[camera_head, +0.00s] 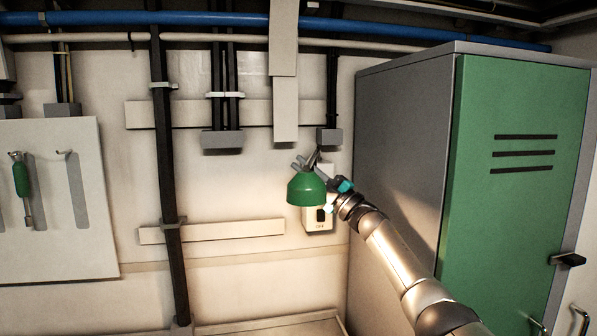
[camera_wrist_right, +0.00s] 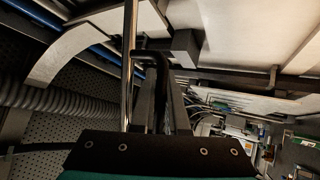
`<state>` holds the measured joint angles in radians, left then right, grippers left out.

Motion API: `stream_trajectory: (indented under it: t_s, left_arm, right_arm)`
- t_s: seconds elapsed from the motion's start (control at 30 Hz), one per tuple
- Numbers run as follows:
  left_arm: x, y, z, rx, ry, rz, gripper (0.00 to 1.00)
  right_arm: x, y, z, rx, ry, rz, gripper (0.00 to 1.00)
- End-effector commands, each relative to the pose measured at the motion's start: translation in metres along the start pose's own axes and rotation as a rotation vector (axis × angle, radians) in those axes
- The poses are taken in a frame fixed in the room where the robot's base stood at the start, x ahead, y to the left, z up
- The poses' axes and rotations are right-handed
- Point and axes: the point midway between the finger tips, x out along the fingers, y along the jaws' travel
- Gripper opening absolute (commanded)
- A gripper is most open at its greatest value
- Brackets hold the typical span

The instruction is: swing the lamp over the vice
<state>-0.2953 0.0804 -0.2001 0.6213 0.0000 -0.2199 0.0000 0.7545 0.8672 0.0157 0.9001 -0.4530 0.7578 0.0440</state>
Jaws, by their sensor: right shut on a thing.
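The lamp's green shade (camera_head: 306,190) hangs in front of the wall, left of the grey cabinet side, with its wide opening facing down. My right gripper (camera_head: 316,161) reaches in from the lower right, with its fingers just above and behind the shade. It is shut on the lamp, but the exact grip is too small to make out. In the right wrist view the dark fingers (camera_wrist_right: 155,75) stand close beside a thin shiny rod (camera_wrist_right: 128,70). The vice cannot be made out in either view. My left gripper is not in view.
A tall cabinet with a green door (camera_head: 515,170) stands close to the right of my arm. A white box (camera_head: 318,217) is on the wall behind the lamp. A pale board (camera_head: 55,205) with a green-handled tool (camera_head: 21,180) hangs at the left. A blue pipe (camera_head: 190,19) runs along the top.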

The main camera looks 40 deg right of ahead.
Motion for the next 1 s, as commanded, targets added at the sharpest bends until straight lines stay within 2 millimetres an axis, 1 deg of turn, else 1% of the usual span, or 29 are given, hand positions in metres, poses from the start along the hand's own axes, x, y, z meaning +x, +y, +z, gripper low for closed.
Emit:
stream_trajectory:
  t_s: [0.47,0.5,0.6,0.87,1.0]
  left_arm:
    - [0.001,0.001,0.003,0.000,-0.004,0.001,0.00]
    - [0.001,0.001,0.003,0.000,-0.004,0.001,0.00]
    - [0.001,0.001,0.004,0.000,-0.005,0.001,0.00]
    - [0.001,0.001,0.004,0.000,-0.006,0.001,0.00]
    - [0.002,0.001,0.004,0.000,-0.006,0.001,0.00]
  right_arm:
    - [-0.001,0.002,-0.001,0.006,0.017,-0.002,0.00]
    - [-0.001,0.002,-0.001,0.006,0.017,-0.002,0.13]
    - [-0.001,0.002,-0.001,0.006,0.016,-0.002,0.24]
    - [-0.001,0.002,-0.001,0.006,0.014,-0.002,0.25]
    - [0.005,0.012,-0.003,0.004,0.017,-0.001,0.25]
